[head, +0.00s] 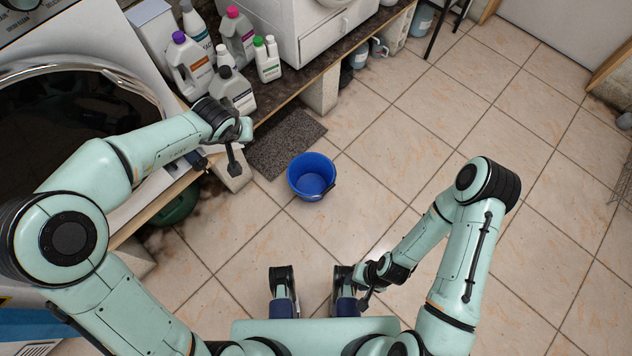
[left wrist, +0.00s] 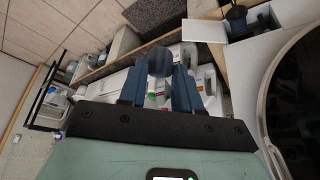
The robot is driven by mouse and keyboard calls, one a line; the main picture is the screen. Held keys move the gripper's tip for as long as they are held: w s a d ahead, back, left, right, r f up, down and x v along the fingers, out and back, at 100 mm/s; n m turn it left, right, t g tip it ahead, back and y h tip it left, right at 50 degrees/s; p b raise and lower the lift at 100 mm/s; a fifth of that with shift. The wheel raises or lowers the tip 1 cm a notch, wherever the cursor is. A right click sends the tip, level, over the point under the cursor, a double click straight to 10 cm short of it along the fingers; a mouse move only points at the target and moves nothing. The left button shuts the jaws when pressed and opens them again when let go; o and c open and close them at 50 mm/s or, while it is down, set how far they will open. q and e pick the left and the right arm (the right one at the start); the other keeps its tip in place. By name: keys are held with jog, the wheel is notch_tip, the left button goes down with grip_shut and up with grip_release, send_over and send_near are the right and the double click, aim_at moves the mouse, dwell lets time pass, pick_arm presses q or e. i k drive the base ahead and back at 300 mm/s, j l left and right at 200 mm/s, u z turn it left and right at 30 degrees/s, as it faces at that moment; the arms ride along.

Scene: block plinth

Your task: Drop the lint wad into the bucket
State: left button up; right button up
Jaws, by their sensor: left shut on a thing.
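The lint wad (left wrist: 160,62) is a dark blue-grey round clump between the two fingers of my left gripper (left wrist: 160,85) in the left wrist view. The gripper is shut on it. In the head view my left gripper (head: 234,163) is above the floor edge of the counter, to the left of the bucket and apart from it; I cannot make out the wad there. The blue bucket (head: 312,177) stands upright on the tiles with its open top facing up. My right gripper (head: 367,296) is low, right of my base front, away from the bucket; its jaw state is unclear.
A counter (head: 290,92) with several detergent bottles (head: 192,65) and a white cabinet (head: 325,30) runs along the back left. A round-doored machine (head: 75,105) is at left. A dark mat (head: 285,143) lies behind the bucket. The tiled floor to the right is clear.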

aim_at(308, 187)
jog(key=z, duration=1.25)
jog(key=k+j+z, duration=0.1)
jog(key=j+z, duration=0.25)
jog(key=k+j+z, duration=0.1)
jog(key=j+z, duration=0.25)
jog(key=k+j, duration=0.1)
jog(key=j, duration=0.25)
jog(key=k+j, duration=0.1)
jog(key=j, duration=0.2)
jog(key=i+j, duration=0.25)
